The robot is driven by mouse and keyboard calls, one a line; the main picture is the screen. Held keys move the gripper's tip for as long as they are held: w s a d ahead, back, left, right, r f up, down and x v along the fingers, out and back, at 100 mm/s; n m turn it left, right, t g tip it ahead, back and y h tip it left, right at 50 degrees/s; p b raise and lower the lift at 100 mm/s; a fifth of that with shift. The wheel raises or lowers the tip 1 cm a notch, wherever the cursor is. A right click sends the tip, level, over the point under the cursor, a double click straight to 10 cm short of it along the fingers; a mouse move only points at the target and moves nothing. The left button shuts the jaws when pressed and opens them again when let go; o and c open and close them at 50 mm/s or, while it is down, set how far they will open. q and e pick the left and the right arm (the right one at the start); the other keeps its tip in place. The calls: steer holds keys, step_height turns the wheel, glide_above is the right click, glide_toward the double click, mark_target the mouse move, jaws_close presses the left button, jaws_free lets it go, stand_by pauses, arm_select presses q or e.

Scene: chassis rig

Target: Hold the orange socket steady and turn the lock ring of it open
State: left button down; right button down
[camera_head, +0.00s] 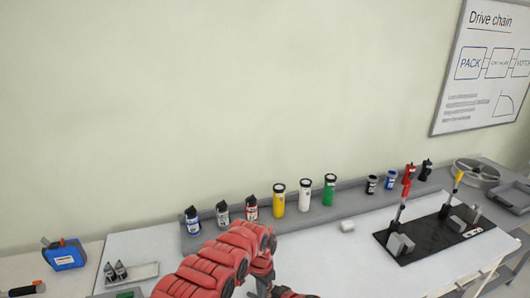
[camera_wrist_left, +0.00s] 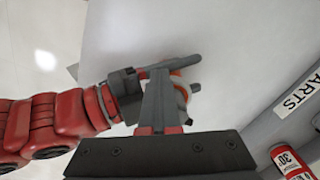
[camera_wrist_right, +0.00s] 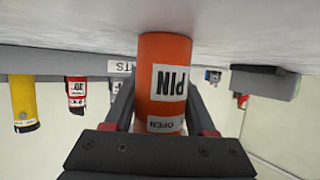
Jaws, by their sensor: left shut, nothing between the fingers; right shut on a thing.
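The orange socket (camera_wrist_right: 165,68) stands upright on the table, its PIN label upside down in the right wrist view. An OPEN label (camera_wrist_right: 165,124) shows at the end away from the table. My right gripper (camera_wrist_right: 163,100) is shut around the socket, one finger on each side. In the left wrist view, my right gripper (camera_wrist_left: 183,78) reaches in from the left, and only an orange edge of the socket (camera_wrist_left: 184,90) shows. My left gripper (camera_wrist_left: 160,75) is shut and empty, pointing down over the socket. Whether it touches the lock ring is hidden. In the head view my red arm hides the socket.
Several bottles stand on the grey shelf behind, including yellow (camera_head: 278,198), white (camera_head: 305,195) and green (camera_head: 329,190) ones. A black board (camera_head: 440,238) with upright levers lies at the right. A small white cylinder (camera_head: 347,226) lies on the table. The table middle is mostly clear.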

arm_select(q)
steer(key=shift+d+r, duration=0.2)
arm_select(e)
steer(key=shift+s+a, duration=0.15)
steer(key=shift+a, duration=0.2)
steer(key=shift+d, duration=0.3)
arm_select(q)
steer(key=r, duration=0.5)
steer(key=shift+s+a+r, duration=0.2)
steer(key=shift+s+r, duration=0.2)
arm_select(e)
steer(key=shift+c, duration=0.7)
jaws_free()
